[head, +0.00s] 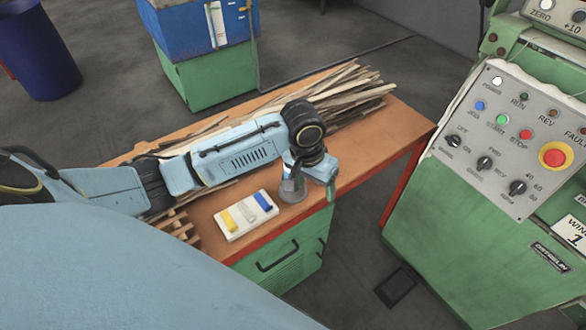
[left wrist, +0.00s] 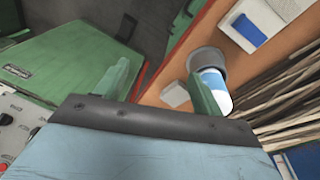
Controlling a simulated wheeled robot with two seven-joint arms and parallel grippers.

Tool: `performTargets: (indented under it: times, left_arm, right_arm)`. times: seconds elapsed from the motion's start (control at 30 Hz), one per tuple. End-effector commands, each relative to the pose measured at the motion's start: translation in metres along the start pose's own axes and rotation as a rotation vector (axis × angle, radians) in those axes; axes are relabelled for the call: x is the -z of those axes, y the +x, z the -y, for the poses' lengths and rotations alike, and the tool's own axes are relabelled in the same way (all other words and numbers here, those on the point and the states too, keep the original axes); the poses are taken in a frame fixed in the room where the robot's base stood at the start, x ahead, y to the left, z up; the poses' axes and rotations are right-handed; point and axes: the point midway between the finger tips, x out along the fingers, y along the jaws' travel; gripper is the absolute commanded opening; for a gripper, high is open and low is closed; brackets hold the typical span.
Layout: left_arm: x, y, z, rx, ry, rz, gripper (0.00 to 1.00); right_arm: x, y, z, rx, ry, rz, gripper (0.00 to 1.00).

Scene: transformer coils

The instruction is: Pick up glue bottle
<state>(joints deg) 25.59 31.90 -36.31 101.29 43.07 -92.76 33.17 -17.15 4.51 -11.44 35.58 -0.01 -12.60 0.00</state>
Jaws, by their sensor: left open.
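The glue bottle (left wrist: 216,80) looks white with a blue band in the left wrist view. It stands in or against a grey round cup (left wrist: 206,59), and I cannot tell which. My left gripper (head: 329,186) is over that corner, just right of the cup. In the left wrist view its two green fingers (left wrist: 160,88) are spread and empty. The bottle is beside the right finger, partly covered by it. My right gripper is out of view.
A white tray (head: 236,231) with yellow, white and blue pieces lies left of the cup. Long wooden strips (head: 340,88) cover the back of the bench (head: 385,140). A green control panel (head: 510,140) stands to the right, across a floor gap.

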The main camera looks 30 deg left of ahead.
Motion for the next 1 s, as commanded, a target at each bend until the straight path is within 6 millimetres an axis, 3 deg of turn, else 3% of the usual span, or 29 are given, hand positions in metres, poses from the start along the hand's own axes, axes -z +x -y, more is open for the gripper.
performTargets:
  times: [0.03, 0.1, 0.3, 0.4, 0.53, 0.8, 1.0]
  left_arm:
    - [0.012, -0.028, 0.010, 0.035, -0.014, 0.012, 0.68]
    - [0.021, -0.051, 0.024, 0.070, -0.060, 0.046, 0.68]
    - [0.045, -0.096, 0.061, 0.127, -0.216, 0.091, 0.68]
    - [0.050, -0.107, 0.071, 0.137, -0.260, 0.099, 0.68]
    - [0.050, -0.102, 0.076, 0.141, -0.281, 0.108, 0.68]
    - [0.044, -0.051, 0.082, 0.139, -0.280, 0.107, 0.68]
    - [0.042, -0.033, 0.084, 0.139, -0.279, 0.104, 0.68]
  right_arm:
    - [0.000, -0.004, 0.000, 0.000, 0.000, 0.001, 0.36]
    - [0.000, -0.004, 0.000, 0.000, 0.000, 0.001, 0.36]
    - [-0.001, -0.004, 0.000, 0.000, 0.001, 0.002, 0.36]
    - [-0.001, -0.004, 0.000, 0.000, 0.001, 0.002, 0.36]
    - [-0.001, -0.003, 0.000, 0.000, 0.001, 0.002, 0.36]
    - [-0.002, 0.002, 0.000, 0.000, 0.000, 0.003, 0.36]
    - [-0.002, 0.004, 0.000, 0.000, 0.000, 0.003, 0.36]
